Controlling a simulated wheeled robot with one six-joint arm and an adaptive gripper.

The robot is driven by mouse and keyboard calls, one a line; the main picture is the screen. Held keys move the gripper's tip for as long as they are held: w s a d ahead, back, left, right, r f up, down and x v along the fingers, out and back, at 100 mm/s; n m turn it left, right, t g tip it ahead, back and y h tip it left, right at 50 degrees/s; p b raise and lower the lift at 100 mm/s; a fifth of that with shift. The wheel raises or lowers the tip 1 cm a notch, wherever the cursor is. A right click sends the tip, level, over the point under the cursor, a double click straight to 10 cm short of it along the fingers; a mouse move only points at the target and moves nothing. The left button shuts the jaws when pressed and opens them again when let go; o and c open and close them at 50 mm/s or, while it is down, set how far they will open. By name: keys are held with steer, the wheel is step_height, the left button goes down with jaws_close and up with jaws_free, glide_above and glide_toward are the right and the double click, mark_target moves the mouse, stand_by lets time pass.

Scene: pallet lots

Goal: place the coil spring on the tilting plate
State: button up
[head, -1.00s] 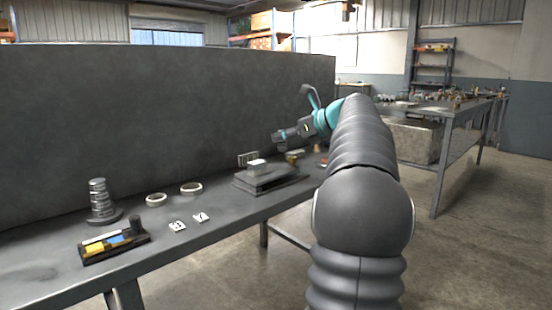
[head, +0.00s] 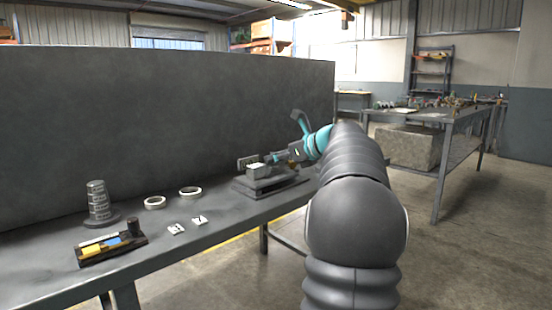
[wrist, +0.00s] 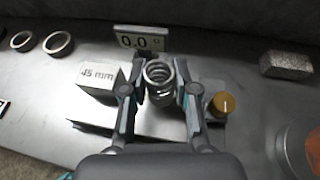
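The coil spring (wrist: 159,74) stands upright between the two fingers of my gripper (wrist: 160,82) in the wrist view. The finger pads lie against its sides, so my gripper is shut on it. The metal tilting plate (wrist: 160,124) is beneath; I cannot tell whether the spring's lower end touches it. In the head view my gripper (head: 272,159) is low over the plate's stand (head: 268,187), and the spring is not distinguishable there. A display (wrist: 140,39) behind the plate reads 0.0.
A block marked 45 mm (wrist: 97,78) is left of the fingers, a brass knob (wrist: 223,103) right. A grey block (wrist: 286,65) lies farther right. Two rings (head: 190,192), white labels (head: 176,229), a ribbed cone (head: 97,203) and a small tray (head: 112,246) are on the bench's left.

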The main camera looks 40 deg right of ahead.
steer(key=o, duration=0.4)
steer(key=shift+o, duration=0.2)
steer(key=shift+s+r, duration=0.1)
steer(key=shift+r, duration=0.1)
steer(key=p+v, duration=0.1)
steer(key=v, duration=1)
steer(key=shift+s+r, duration=0.15)
steer(key=shift+s, duration=0.2)
